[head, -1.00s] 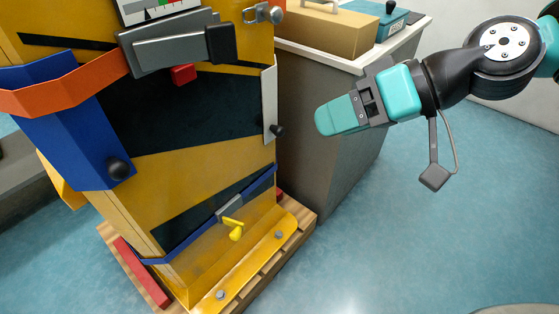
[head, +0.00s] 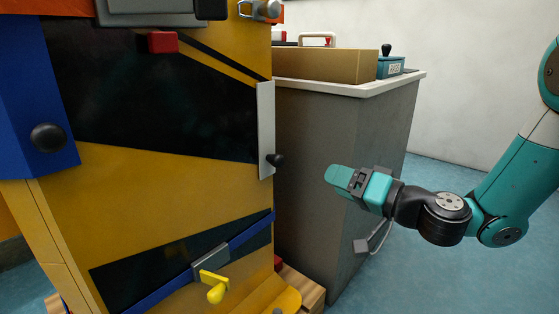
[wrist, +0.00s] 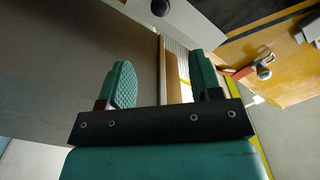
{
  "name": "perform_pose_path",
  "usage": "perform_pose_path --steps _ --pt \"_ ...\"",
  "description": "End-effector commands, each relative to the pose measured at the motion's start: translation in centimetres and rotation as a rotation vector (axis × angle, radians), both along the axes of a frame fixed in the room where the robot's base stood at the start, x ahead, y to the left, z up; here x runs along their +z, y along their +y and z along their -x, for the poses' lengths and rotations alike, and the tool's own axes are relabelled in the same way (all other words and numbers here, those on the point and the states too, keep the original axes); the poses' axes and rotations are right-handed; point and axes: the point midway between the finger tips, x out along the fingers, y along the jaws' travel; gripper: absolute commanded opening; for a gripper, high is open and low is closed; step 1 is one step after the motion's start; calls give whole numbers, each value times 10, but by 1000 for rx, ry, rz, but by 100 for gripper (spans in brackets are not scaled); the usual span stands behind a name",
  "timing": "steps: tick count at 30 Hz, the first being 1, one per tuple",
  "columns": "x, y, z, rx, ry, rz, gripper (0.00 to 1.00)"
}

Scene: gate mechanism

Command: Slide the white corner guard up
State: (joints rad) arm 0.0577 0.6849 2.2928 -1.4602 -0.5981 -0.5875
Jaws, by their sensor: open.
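The white corner guard (head: 265,122) is a narrow upright strip on the right edge of the yellow and black cabinet in the head view. A black knob (head: 275,160) sticks out near its lower end. In the wrist view the guard (wrist: 195,18) shows at the top, with the knob (wrist: 160,7) at the top edge. My gripper (head: 337,177) is to the right of the guard and slightly below the knob, apart from both. In the wrist view my gripper (wrist: 162,80) has its two teal fingers spread, with nothing held between them.
A grey counter (head: 335,165) stands behind my gripper, with a cardboard box (head: 325,65) and a teal box (head: 391,67) on top. A blue strap with a yellow latch (head: 213,285) crosses the cabinet's lower front. Blue floor lies open at right.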

Motion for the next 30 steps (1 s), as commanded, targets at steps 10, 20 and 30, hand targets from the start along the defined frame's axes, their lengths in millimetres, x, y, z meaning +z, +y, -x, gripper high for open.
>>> perform_pose_path --steps 10,20,30 --pt "8 46 -32 8 1 2 58" --pt "1 102 -76 6 -4 1 58" --pt "0 124 -94 2 1 2 58"
